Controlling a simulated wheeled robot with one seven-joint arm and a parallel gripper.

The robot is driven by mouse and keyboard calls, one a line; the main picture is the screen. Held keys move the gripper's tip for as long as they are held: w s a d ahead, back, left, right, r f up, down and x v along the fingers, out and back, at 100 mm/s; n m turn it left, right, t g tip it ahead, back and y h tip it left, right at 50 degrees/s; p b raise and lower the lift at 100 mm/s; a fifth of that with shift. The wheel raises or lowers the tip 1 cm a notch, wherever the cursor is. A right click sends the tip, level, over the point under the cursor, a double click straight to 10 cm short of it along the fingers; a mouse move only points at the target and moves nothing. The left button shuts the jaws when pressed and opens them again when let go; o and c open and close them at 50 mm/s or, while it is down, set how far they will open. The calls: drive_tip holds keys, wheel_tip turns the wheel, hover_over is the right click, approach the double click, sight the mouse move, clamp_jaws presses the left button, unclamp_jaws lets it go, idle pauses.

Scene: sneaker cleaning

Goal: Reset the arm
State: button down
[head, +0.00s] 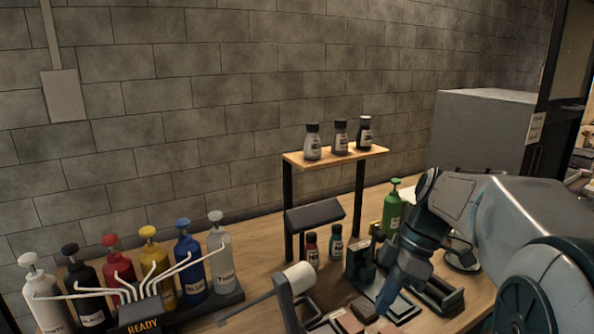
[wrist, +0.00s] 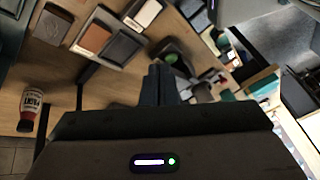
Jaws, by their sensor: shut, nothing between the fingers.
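My arm reaches in from the right in the head view and bends down over the workbench (head: 262,262). My gripper (head: 384,303) points down above small pads and blocks near the bench's front. In the wrist view my gripper (wrist: 160,85) has its two dark fingers together, with nothing between them. No sneaker can be made out in either view.
Pump bottles (head: 207,262) stand in a rack at the left, by a box reading READY. A small shelf (head: 335,158) holds three bottles. A green pump bottle (head: 392,209) and a grey cabinet (head: 482,135) stand behind my arm. A paint bottle (wrist: 36,108) shows in the wrist view.

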drive_tip(key=s+a+m+t+h+p, duration=0.25)
drive_tip(key=s+a+m, duration=0.3)
drive_tip(key=m, duration=0.35)
drive_tip(key=s+d+f+m+t+h+p, duration=0.1)
drive_tip(key=s+d+m+t+h+p, duration=0.1)
drive_tip(key=m, duration=0.5)
drive_tip(key=s+d+p, duration=0.1)
drive_tip(key=s, duration=0.1)
drive_tip(key=shift+s+d+f, duration=0.15)
drive_tip(key=shift+s+d, duration=0.2)
drive_tip(key=shift+d, duration=0.05)
